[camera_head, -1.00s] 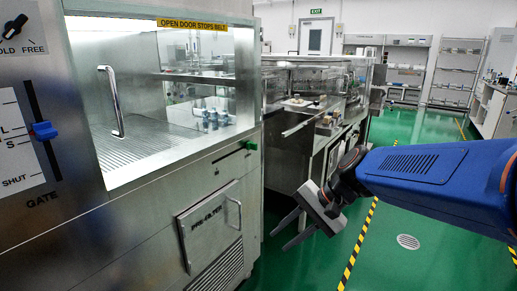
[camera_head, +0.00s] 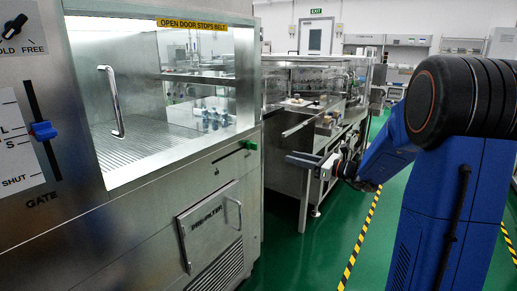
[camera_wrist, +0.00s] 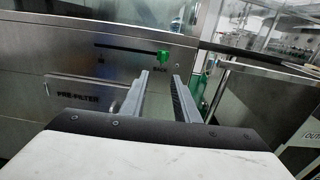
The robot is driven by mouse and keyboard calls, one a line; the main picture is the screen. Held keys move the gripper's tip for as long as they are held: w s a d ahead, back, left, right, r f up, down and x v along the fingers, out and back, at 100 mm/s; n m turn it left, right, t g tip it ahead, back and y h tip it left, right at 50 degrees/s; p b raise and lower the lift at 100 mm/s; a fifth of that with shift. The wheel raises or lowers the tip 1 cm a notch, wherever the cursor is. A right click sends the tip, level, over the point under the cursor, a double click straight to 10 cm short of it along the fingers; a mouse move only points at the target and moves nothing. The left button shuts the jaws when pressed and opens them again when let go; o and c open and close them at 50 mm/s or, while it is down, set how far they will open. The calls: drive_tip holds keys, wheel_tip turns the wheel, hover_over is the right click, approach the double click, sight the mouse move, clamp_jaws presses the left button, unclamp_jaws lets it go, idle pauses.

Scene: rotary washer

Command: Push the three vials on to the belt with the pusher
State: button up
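Several small blue-grey vials (camera_head: 215,118) stand inside the glazed cabinet, close together near the right end of its ribbed floor. The pusher shows as a green knob (camera_head: 249,144) at the right end of a dark slot on the cabinet front. In the wrist view the green knob (camera_wrist: 163,57) sits beside the word BACK, just beyond and roughly between my fingertips. My gripper (camera_wrist: 160,82) is open and empty, its two fingers apart and pointing at the panel. In the head view my gripper (camera_head: 304,160) is right of the knob, clear of it.
The cabinet has an upright door handle (camera_head: 112,103) and a pre-filter panel (camera_head: 211,222) below. A blue gate slider (camera_head: 43,131) is at far left. A steel bench with glass housing (camera_head: 310,90) stands close behind my gripper. Green floor is open in front.

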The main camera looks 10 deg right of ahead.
drive_tip(key=x, duration=1.7)
drive_tip(key=shift+w+d+r, duration=0.15)
drive_tip(key=shift+w, duration=0.2)
clamp_jaws()
